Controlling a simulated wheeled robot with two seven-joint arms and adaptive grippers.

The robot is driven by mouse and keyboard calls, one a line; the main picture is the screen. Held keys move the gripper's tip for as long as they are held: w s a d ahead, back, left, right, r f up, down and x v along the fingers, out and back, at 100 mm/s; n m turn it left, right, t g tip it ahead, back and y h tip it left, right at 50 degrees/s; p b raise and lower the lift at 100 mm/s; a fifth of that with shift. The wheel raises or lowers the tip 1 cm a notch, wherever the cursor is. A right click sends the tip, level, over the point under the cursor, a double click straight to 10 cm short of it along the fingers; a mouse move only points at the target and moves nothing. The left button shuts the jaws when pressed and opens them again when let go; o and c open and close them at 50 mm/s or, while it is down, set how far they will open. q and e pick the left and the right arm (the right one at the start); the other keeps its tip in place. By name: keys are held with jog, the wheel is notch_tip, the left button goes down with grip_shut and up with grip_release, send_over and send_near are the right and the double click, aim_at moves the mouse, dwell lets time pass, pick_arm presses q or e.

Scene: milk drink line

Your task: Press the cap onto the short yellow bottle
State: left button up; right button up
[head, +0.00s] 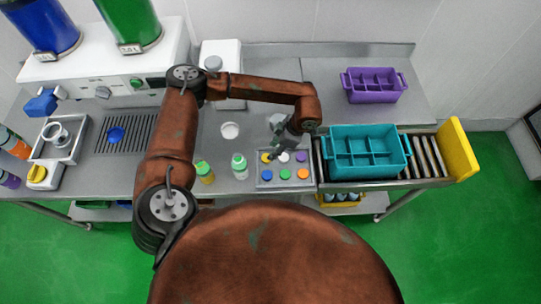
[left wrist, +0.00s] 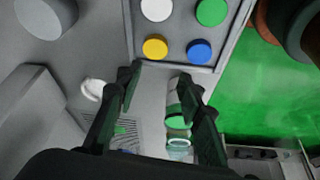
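The grey cap tray (head: 258,184) holds a yellow cap (head: 265,157), partly hidden by my gripper, and several other caps. My left gripper (head: 270,153) is above the tray's back left corner. In the left wrist view its fingers (left wrist: 158,80) are apart with nothing gripped, just short of the yellow cap (left wrist: 155,47) and blue cap (left wrist: 199,51). My right gripper is not in view.
A teal crate (head: 365,172) stands on rollers right of the tray. A purple crate (head: 373,85) is behind it. A white round piece (head: 230,130) lies behind the bottles. A white dispensing machine (head: 105,60) stands at the left. Bare bench lies around the bottles.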

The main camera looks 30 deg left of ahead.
pick_arm(q)
jog(key=shift+w+a+f, duration=0.15)
jog(key=shift+f, duration=0.5)
jog(key=shift+w+a+f, duration=0.1)
jog(key=shift+a+f, duration=0.05)
jog(key=shift+f, duration=0.45)
jog(key=shift+w+a+f, duration=0.15)
jog(key=shift+f, duration=0.5)
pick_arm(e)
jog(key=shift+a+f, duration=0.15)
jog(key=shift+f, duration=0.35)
pick_arm(q)
jog(key=shift+p+x, duration=0.5)
jog(key=shift+x, duration=2.15)
jog(key=shift+w+d, duration=0.1)
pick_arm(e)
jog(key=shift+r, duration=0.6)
pick_arm(q)
jog(key=shift+c, duration=0.4)
jog(key=c, duration=0.3)
jog(key=shift+r, duration=0.1)
